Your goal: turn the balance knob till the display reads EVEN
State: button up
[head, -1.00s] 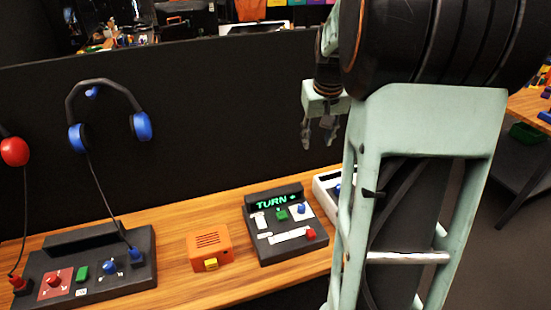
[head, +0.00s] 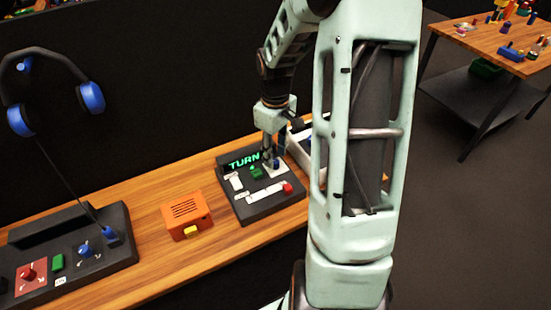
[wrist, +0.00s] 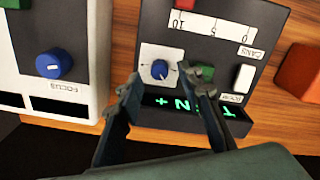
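The dark panel (head: 262,211) has a display (head: 244,161) with green letters; upside down in the wrist view, the display (wrist: 195,106) reads TURN +. A small blue knob (wrist: 160,70) with a pale pointer sits on a white plate on this panel; its label is not readable, so I cannot confirm it is the balance knob. My gripper (wrist: 159,80) is open, one fingertip on each side of the blue knob in the wrist view. Contact cannot be told. In the head view my gripper (head: 271,152) points down over the knob's corner, partly hiding it.
A green button (wrist: 203,72) and white button (wrist: 244,78) lie beside the knob. A red control (head: 288,187) sits by a white scale. A white unit with a larger blue knob (wrist: 54,64) adjoins the panel. An orange box (head: 186,214) stands left.

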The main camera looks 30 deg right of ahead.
aim_at(276, 164)
jog(key=shift+f, duration=1.25)
grip_shut()
